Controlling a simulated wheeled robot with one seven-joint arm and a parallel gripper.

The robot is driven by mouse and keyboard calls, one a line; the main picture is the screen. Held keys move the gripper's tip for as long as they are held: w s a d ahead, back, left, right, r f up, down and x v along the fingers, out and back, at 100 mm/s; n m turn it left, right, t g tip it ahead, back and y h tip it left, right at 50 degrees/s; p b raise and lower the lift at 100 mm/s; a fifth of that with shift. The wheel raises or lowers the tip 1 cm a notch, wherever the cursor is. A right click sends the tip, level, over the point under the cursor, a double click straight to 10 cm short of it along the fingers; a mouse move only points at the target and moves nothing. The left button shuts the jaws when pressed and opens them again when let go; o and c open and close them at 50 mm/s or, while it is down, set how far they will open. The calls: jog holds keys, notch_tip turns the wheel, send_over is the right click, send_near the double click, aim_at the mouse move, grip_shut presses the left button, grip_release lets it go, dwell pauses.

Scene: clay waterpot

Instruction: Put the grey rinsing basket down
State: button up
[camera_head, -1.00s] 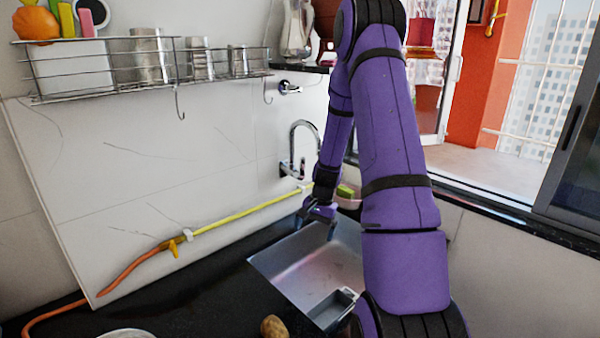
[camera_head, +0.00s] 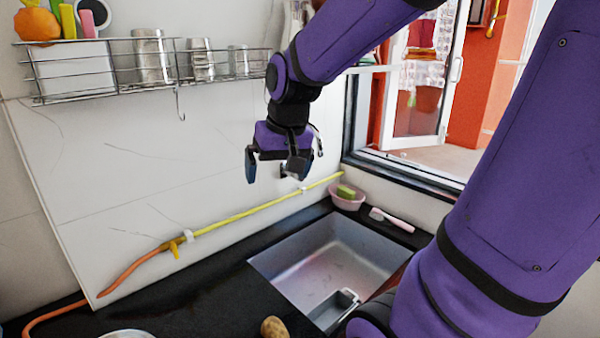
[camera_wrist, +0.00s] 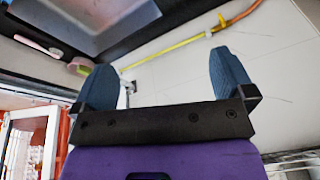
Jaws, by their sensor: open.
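The grey rinsing basket (camera_head: 334,312) sits in the near part of the sink (camera_head: 300,262), seen in the head view. My arm hides part of its near right side. My gripper (camera_head: 272,174) is open and empty, high above the back counter in front of the white wall. It is well above and apart from the basket. In the wrist view, the two blue fingers of my gripper (camera_wrist: 163,65) are spread with nothing between them. The basket cannot be made out in the wrist view.
A yellow and orange hose (camera_head: 240,215) runs along the wall. A pink bowl (camera_head: 347,202) with a green sponge and a brush (camera_head: 392,219) lie behind the sink. A potato-like thing (camera_head: 273,327) is at the front. A wire shelf (camera_head: 120,72) hangs left.

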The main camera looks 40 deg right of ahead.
jog(key=s+a+r+n+t, duration=0.1)
jog(key=s+a+r+n, duration=0.1)
jog(key=s, duration=0.4)
jog(key=s+a+r+n+t, duration=0.1)
jog(key=s+a+r, duration=0.1)
jog(key=s, duration=0.3)
jog(key=shift+s+a+r+n, duration=0.35)
jog(key=shift+s+a+n, duration=0.05)
jog(key=shift+a, duration=0.1)
